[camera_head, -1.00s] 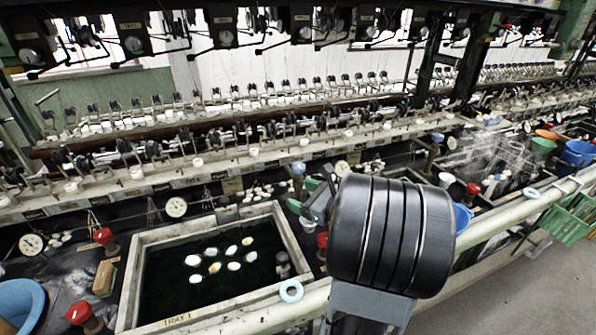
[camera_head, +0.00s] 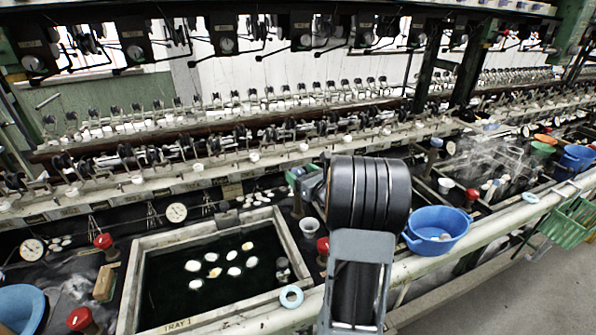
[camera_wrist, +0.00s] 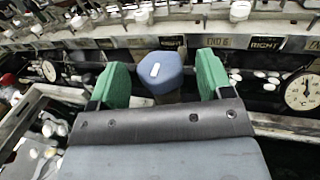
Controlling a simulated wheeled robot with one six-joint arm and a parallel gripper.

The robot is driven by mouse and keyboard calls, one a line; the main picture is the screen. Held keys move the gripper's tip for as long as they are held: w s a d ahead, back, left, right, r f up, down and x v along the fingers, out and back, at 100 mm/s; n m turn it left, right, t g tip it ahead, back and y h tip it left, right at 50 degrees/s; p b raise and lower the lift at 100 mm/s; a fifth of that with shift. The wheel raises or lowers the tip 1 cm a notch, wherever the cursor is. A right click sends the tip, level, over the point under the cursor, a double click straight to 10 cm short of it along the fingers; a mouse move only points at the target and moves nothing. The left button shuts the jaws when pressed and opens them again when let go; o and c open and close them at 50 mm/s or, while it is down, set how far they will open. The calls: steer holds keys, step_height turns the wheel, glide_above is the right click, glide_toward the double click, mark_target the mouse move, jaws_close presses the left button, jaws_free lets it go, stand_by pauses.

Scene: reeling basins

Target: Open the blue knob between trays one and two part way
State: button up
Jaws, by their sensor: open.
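The blue knob (camera_wrist: 164,82), with a white mark on its top, shows in the wrist view between the two green fingers of my gripper (camera_wrist: 162,76). The fingers are open, one on each side of the knob, with a small gap showing on each side. Tray one (camera_head: 291,240), labelled TRAY 1, holds dark water and several white cocoons, left of my arm. My arm blocks much of the area right of tray one.
Red knobs (camera_head: 103,241) stand beside tray one. A white cup (camera_head: 309,227) stands by its right rim. A blue basin (camera_head: 437,229) sits on the front rail, right of my arm. Round gauges (camera_head: 176,213) line the back wall. A green crate (camera_head: 572,222) hangs at the right.

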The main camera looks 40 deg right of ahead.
steer(key=shift+w, duration=0.9)
steer(key=shift+c, duration=0.2)
steer(key=c, duration=0.9)
